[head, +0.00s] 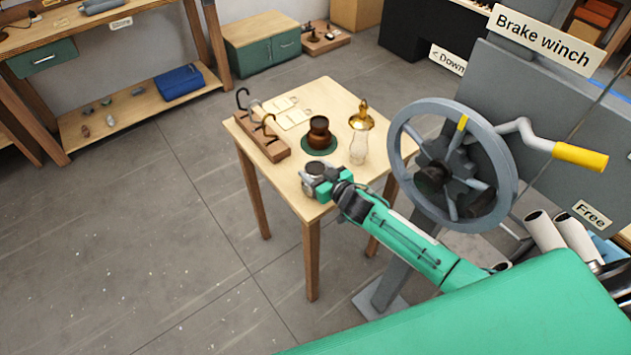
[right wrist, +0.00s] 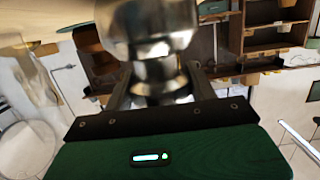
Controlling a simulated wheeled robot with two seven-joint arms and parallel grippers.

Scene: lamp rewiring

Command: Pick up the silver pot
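The silver pot (right wrist: 158,45) fills the top middle of the right wrist view, shiny and rounded, with a narrower part between the two fingers. In the head view the silver pot (head: 314,168) is small, at the front edge of the wooden table (head: 285,185), partly hidden by my gripper. My right gripper (head: 318,182) reaches it from the right. In the wrist view the fingers of my right gripper (right wrist: 160,90) press against both sides of the pot. I cannot tell whether the pot touches the tabletop. My left gripper is not in view.
A large grey brake winch wheel (head: 405,165) stands close right of the table.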

